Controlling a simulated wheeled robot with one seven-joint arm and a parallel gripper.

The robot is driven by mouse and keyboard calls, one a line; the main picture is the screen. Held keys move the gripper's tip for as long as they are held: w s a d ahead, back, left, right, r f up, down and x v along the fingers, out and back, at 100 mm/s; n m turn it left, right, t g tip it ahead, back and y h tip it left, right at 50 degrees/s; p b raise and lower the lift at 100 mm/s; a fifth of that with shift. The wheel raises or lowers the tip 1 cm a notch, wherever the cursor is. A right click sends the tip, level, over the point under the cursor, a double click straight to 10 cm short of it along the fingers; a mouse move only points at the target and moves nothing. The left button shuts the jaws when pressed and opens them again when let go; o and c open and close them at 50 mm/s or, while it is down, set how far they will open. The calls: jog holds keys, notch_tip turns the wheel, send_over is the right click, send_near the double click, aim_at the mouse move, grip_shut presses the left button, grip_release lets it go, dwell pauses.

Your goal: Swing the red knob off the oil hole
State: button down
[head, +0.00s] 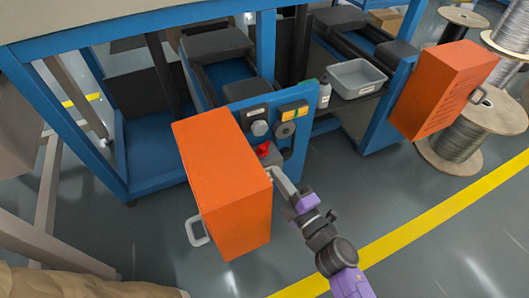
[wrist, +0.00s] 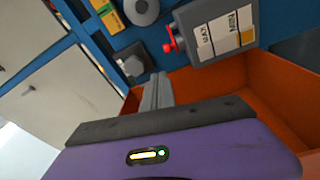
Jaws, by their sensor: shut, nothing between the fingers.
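The red knob (head: 263,149) sits on the blue machine front, just past the upper right corner of the large orange cover. In the wrist view the red knob (wrist: 170,46) is at the left side of a grey box (wrist: 196,39) with white labels. The oil hole cannot be made out in either view. My gripper (head: 273,172) reaches in from the lower right, its fingers beside the cover's right edge, short of the knob. In the wrist view my gripper (wrist: 158,77) has its grey fingers together, empty, pointing up below the knob and apart from it.
The orange cover (head: 225,180) stands close on the left of my fingers; its orange wall (wrist: 285,95) also shows in the wrist view. Open floor (head: 360,190) lies to the right.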

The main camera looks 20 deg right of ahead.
aim_at(259, 155)
notch_tip(259, 155, down, 2)
jog(key=shift+w+f+n, duration=0.1)
jog(key=shift+n, duration=1.1)
jog(key=w, duration=0.3)
jog(key=w+a+b, duration=0.1)
jog(key=w, duration=0.6)
jog(key=shift+a, duration=0.2)
jog(key=shift+s+d+r+y, duration=0.15)
jog(key=shift+r+y, duration=0.1)
jog(key=shift+y, duration=0.15)
